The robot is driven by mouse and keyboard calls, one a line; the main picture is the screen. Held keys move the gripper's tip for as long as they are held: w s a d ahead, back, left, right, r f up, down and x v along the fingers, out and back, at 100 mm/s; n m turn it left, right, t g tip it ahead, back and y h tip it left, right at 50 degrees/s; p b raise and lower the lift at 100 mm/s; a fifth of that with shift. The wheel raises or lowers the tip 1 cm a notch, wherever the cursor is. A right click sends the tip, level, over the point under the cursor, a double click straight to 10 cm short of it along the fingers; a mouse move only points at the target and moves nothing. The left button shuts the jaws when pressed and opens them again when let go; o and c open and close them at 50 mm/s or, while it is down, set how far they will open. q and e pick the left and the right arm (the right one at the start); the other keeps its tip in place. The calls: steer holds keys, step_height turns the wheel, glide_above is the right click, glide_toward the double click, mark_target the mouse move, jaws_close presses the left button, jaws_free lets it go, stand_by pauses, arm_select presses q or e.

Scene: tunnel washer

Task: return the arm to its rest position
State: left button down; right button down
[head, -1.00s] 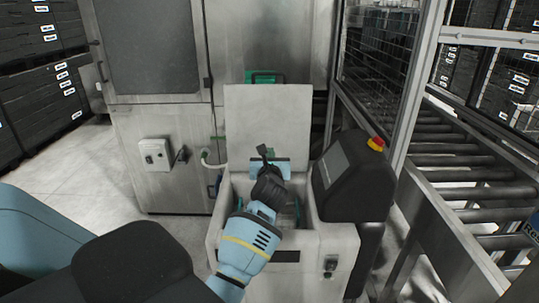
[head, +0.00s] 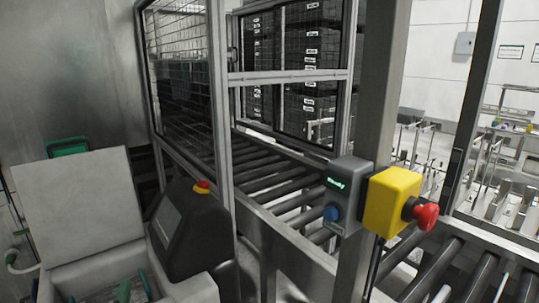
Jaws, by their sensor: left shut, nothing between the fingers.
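Neither of my grippers can be made out in the head view, and no part of my arms shows clearly. The open grey tub (head: 75,277) of the washer is at the bottom left, cut off by the frame edge. Its pale lid (head: 80,205) stands raised behind it. Some green and light-blue parts (head: 124,291) show inside the tub, too cropped to identify.
A black control panel (head: 185,238) with a red button stands right of the tub. A post (head: 385,110) carries a grey button box (head: 345,190) and a yellow emergency-stop box (head: 390,200). A roller conveyor (head: 275,185) runs behind, beside mesh fencing (head: 180,75).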

arm_select(q)
steer(key=s+d+f+m+g+h, duration=0.2)
steer(key=s+d+f+m, duration=0.3)
steer(key=s+f+m, duration=0.3)
steer(key=s+d+f+m+g+h, duration=0.3)
steer(key=s+d+f+m, duration=0.3)
steer(key=s, duration=0.5)
steer(key=s+d+f+m+g+h, duration=0.2)
steer(key=s+d+f+m+g, duration=0.2)
steer(key=s+f+m, duration=0.6)
steer(key=shift+d+m+g+h, duration=0.4)
steer(key=shift+d+m, duration=0.3)
steer(key=shift+m, duration=0.2)
